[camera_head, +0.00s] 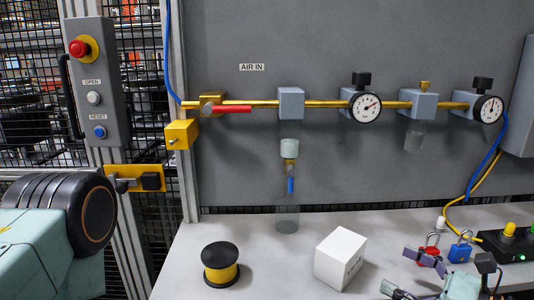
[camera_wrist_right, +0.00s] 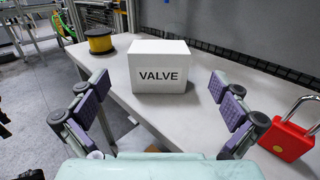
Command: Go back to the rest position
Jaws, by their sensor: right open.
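My right gripper (camera_head: 418,272) is low at the right in the head view, over the bench near the padlocks. In the right wrist view its two padded fingers (camera_wrist_right: 158,95) stand wide apart, with nothing between them. A white box marked VALVE (camera_wrist_right: 160,75) stands on the bench beyond the fingers; in the head view the box (camera_head: 341,258) is left of the gripper. My left gripper is not in view; only a teal and black part of my own body shows at the left.
A black and yellow spool (camera_head: 221,264) stands left on the bench (camera_head: 285,280). A red padlock (camera_wrist_right: 290,138) and a blue padlock (camera_head: 460,251) lie close to the right gripper. Behind are a brass air line (camera_head: 325,104), a red-handled valve (camera_head: 232,109) and gauges.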

